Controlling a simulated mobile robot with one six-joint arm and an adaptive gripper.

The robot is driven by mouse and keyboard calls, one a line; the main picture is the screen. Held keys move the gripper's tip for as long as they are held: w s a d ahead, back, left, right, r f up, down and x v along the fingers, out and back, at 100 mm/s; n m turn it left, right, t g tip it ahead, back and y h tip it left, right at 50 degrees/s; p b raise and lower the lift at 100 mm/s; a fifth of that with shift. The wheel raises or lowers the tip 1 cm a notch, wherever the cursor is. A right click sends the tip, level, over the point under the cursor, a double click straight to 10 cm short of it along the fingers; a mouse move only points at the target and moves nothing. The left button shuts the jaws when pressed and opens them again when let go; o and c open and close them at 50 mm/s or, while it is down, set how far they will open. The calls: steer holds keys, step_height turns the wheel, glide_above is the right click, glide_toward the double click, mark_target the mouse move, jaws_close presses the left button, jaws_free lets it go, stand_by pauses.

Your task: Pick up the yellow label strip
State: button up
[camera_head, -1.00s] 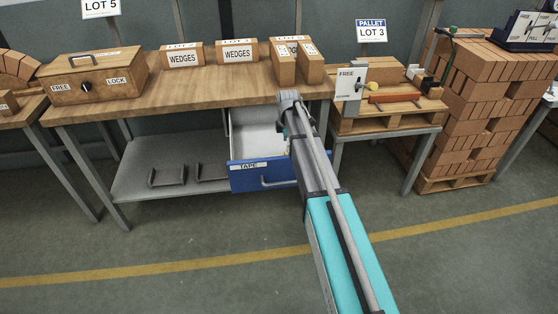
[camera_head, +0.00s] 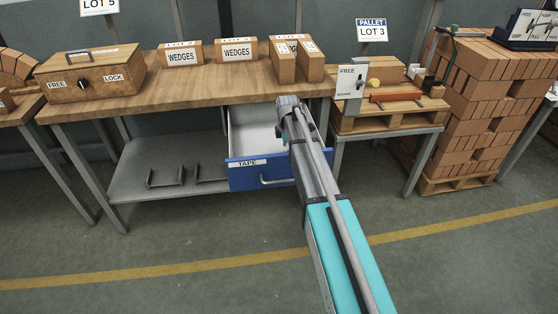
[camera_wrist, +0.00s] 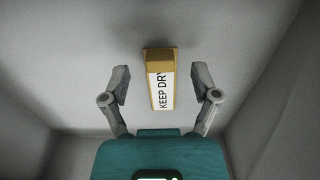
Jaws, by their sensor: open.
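The yellow label strip (camera_wrist: 161,80) shows in the wrist view as a small yellow-edged bar with a white face reading "KEEP DRY". It stands out from the pale inside of the drawer, between the two fingers of my gripper (camera_wrist: 162,85). The fingers are open, with a gap on each side of the strip, and do not touch it. In the head view my gripper (camera_head: 289,104) is over the open blue drawer (camera_head: 262,179) marked TAPE, and the strip is hidden there.
The drawer's pale walls (camera_wrist: 40,85) surround my gripper closely. The wooden bench top (camera_head: 205,84) lies above the drawer, with a FREE/LOCK box (camera_head: 92,76) and wedge blocks (camera_head: 181,54). A pallet table (camera_head: 392,122) stands to the right.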

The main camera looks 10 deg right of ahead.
steer(key=shift+f+b, duration=0.5)
steer(key=shift+f, duration=0.3)
steer(key=c, duration=0.8)
